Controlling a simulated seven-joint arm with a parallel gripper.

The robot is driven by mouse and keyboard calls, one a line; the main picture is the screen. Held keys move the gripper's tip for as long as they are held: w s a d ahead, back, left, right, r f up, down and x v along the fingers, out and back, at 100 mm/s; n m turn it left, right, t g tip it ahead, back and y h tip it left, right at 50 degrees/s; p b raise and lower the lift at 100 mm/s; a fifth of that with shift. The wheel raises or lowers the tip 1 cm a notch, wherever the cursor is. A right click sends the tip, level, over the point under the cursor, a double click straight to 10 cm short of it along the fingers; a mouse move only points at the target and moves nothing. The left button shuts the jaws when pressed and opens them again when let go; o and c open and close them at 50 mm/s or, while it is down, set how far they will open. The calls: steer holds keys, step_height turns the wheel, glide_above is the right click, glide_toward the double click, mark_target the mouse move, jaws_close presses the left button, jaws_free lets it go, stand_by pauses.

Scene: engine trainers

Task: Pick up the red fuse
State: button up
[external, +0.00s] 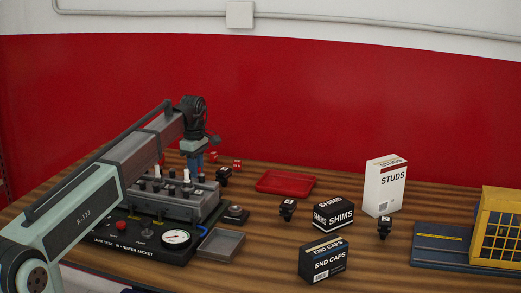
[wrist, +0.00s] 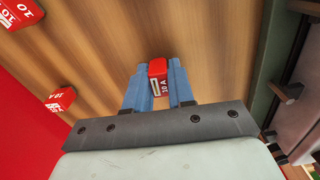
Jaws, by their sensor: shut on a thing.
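A red fuse (wrist: 158,80) with a white "10 A" marking is between the blue fingers of my gripper (wrist: 158,68) in the wrist view. The fingers are shut on its two sides. In the external view my gripper (external: 195,162) points down behind the engine trainer, and the held fuse is hidden there. I cannot tell whether the fuse touches the table. Other red fuses lie on the wood at the left of the wrist view, one in the corner (wrist: 18,12) and one lower (wrist: 62,98).
The engine trainer (external: 150,225) with posts and a gauge stands close to my gripper. Beyond are a red tray (external: 286,182), a grey tray (external: 221,245), a SHIMS box (external: 333,213), an END CAPS box (external: 323,260) and a STUDS box (external: 385,185). Small black parts (external: 287,209) are scattered between.

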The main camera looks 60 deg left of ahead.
jaws_close()
steer(key=shift+r, duration=0.1)
